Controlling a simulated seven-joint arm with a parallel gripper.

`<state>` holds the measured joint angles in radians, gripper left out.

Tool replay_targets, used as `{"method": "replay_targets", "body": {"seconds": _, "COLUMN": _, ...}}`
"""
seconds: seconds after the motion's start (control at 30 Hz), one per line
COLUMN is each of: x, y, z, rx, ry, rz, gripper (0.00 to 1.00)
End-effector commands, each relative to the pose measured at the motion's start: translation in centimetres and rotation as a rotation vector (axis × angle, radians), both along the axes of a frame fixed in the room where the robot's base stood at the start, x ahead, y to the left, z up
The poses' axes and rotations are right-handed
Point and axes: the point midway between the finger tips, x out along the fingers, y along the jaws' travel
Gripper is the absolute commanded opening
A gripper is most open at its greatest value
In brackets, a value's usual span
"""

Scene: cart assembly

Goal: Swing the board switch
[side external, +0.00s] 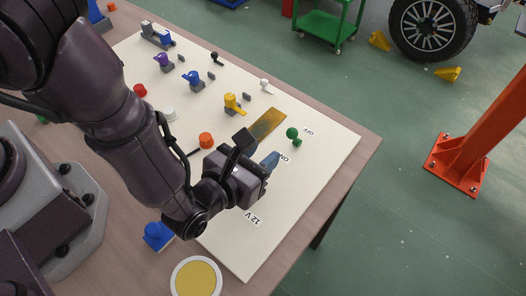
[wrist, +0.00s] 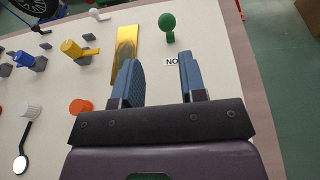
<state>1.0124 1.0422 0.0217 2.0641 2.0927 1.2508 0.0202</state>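The board (side external: 325,150) is a cream panel lying on a brown table. The switch shows as a green round-headed lever (side external: 293,134) near the board's right edge, between an OFF label (side external: 308,132) and an ON label (side external: 285,157). In the wrist view the green lever (wrist: 168,24) stands beyond the fingertips, past the ON label (wrist: 171,62), which reads upside down. My gripper (wrist: 160,62) has its two blue fingers apart with nothing between them. In the side view my gripper (side external: 270,160) is close to the lever, on its near side, and not touching it.
A gold plate (wrist: 126,48) lies left of the lever. An orange knob (side external: 206,140) and a yellow part (side external: 233,103) are nearby. Blue, purple, red and white parts stand farther along the board. A 12 V label (side external: 254,218) lies on clear board in front.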

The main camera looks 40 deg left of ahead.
Motion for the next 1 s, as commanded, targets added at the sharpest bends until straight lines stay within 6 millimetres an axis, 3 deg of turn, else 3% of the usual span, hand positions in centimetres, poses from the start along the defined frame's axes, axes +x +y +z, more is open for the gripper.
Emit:
{"method": "replay_targets", "body": {"seconds": 0.27, "x": 1.6, "y": -0.7, "z": 0.0, "rx": 0.002, "ry": -0.02, "rz": -0.041, "gripper": 0.38}}
{"method": "replay_targets", "body": {"seconds": 0.73, "x": 8.3, "y": -0.6, "z": -1.8, "rx": 0.003, "ry": -0.021, "rz": -0.039, "gripper": 0.38}}
{"method": "replay_targets", "body": {"seconds": 0.87, "x": 7.9, "y": -0.7, "z": -1.7, "rx": 0.003, "ry": -0.019, "rz": -0.041, "gripper": 0.11}}
{"method": "replay_targets", "body": {"seconds": 1.0, "x": 7.9, "y": -0.7, "z": -1.7, "rx": 0.002, "ry": -0.019, "rz": -0.041, "gripper": 0.11}}
